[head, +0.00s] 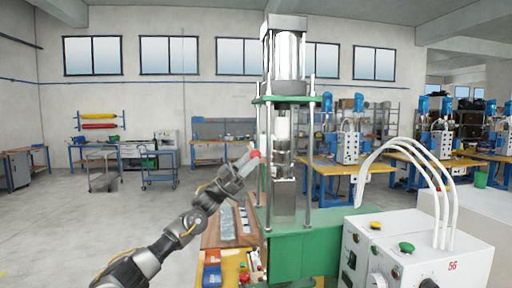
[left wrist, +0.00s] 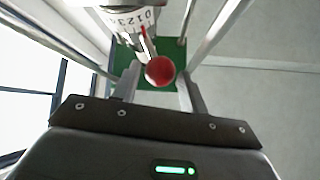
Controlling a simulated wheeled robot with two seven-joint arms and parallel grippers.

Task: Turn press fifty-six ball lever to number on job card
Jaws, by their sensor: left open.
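The press (head: 284,130) stands in the middle of the head view, and its control box (head: 415,255) carries the number 56. The lever's red ball (left wrist: 160,70) shows in the left wrist view, below a white ring (left wrist: 138,17) with black numerals and a red pointer. Only part of the numerals shows. My left gripper (head: 251,160) is at the left side of the press in the head view. Its fingers are open, one on each side of the ball; I cannot tell whether they touch it. I cannot make out a job card. My right gripper is out of view.
Steel guide rods (head: 311,150) stand close to my left gripper. The green press base (head: 300,250) and a bench with small bins (head: 212,272) lie below. White hoses (head: 440,190) arch over the control box. Open floor (head: 90,225) lies to the left.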

